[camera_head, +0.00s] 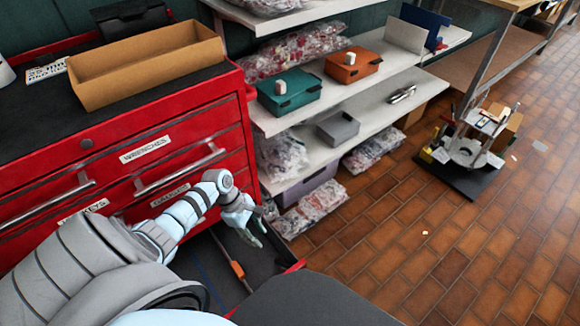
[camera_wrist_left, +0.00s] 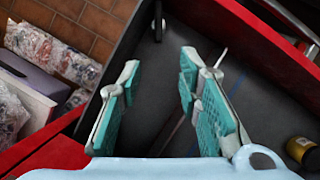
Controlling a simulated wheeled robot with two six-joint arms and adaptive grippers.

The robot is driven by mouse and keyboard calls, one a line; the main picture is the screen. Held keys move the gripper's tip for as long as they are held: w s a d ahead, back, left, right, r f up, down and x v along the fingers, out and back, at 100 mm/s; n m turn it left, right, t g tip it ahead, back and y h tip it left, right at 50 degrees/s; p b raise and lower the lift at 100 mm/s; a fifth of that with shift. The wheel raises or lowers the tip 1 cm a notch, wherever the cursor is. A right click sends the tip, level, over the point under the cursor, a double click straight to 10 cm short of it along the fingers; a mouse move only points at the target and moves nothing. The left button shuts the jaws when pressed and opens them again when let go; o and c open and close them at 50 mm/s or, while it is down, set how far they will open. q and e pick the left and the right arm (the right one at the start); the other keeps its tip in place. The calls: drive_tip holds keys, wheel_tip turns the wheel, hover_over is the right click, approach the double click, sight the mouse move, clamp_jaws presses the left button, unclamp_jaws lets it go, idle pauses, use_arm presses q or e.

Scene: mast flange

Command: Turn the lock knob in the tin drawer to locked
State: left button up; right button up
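A red tool cabinet (camera_head: 122,165) stands at the left in the head view, and its low drawer (camera_head: 205,265) is pulled open. The drawer's dark floor also shows in the wrist view (camera_wrist_left: 158,85). My left gripper (camera_head: 250,232) is over the open drawer; in the wrist view its teal-padded fingers (camera_wrist_left: 157,105) are wide apart with nothing between them. A small dark upright piece with a shiny ring (camera_wrist_left: 158,20) is at the drawer's far end, apart from the fingers. I cannot tell whether it is the lock knob. No tin drawer is clearly identifiable. My right gripper is out of view.
An orange-handled tool (camera_head: 237,270) lies in the drawer, and a brass-coloured cylinder (camera_wrist_left: 300,150) is at its right in the wrist view. Shelves with a teal box (camera_head: 289,91) and an orange box (camera_head: 353,64) stand beside the cabinet. The tiled floor (camera_head: 430,250) is largely clear.

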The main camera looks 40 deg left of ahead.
use_arm(q)
drive_tip(key=b, duration=0.5)
approach(277, 260)
wheel_tip(277, 260, down, 2)
drive_tip(key=b+x, duration=0.2)
drive_tip(key=x, duration=0.3)
drive_tip(key=shift+d+b, duration=0.25)
drive_tip(key=shift+b, duration=0.15)
drive_tip(key=shift+w+d+f+b, duration=0.1)
drive_tip(key=shift+d+f+b, duration=0.2)
drive_tip(key=shift+f, duration=0.15)
drive_tip(key=shift+d+f, duration=0.15)
drive_tip(key=shift+f, duration=0.15)
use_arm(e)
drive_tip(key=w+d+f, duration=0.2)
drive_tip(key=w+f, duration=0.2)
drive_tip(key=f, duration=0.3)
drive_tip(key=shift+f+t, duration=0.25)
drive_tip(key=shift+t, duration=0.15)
use_arm(q)
drive_tip(key=shift+r, duration=0.1)
